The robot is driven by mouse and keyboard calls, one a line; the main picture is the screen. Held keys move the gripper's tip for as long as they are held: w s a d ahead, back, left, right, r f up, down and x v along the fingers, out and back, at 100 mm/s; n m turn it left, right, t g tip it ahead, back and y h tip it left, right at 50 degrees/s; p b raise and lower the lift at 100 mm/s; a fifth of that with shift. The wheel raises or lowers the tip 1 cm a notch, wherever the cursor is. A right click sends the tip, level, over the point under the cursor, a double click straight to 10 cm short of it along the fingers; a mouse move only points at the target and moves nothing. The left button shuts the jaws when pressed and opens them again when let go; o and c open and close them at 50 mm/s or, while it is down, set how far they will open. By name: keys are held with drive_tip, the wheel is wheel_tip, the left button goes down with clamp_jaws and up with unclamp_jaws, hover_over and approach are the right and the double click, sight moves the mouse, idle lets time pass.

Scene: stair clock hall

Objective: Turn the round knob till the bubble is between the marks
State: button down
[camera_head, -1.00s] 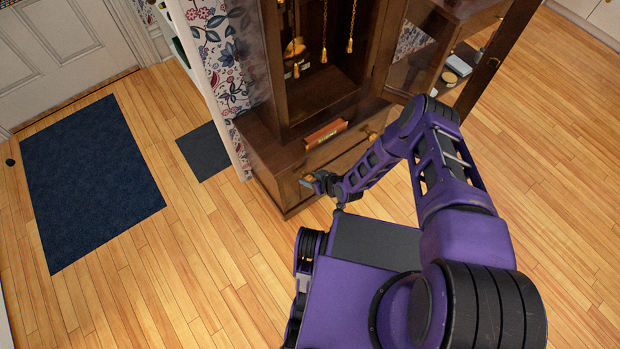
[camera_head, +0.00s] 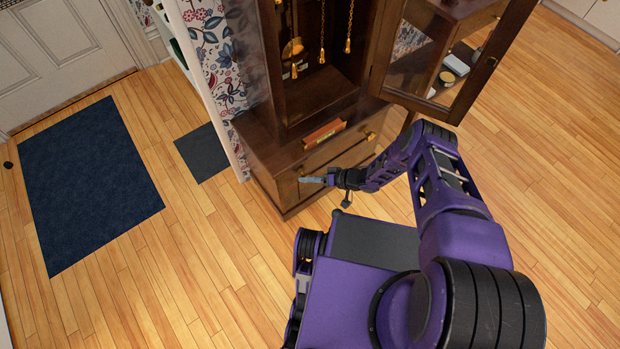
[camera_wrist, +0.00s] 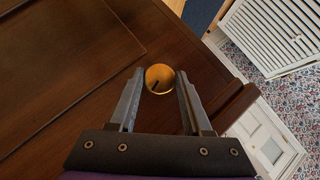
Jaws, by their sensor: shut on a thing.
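The round brass knob (camera_wrist: 160,73) is on the dark wood base of the tall clock (camera_head: 290,160), near its left corner. It has a dark slot or line across its face. My gripper (camera_head: 308,181) is shut on the knob, one finger on each side in the wrist view. The fingers hide most of the knob in the head view. A reddish-brown wooden bar (camera_head: 323,131) with a small pale spot, perhaps the level, lies on the clock's base. The bubble and marks are too small to read.
The clock's glazed door (camera_head: 428,65) stands open to the right, above my arm. Pendulum and chains with brass weights (camera_head: 347,46) hang inside the case. A blue mat (camera_head: 90,180) and a small grey mat (camera_head: 203,152) lie on the floor at left.

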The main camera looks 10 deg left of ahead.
drive_tip(key=shift+m+g+y, duration=0.4)
drive_tip(key=shift+m+y, duration=0.1)
drive_tip(key=shift+y, duration=0.1)
drive_tip(key=shift+w, duration=0.1)
drive_tip(key=shift+c, duration=1.7)
unclamp_jaws()
drive_tip(key=p+v, duration=0.1)
drive_tip(key=v, duration=1.6)
drive_tip(key=shift+d, duration=0.25)
drive_tip(key=shift+f, duration=0.1)
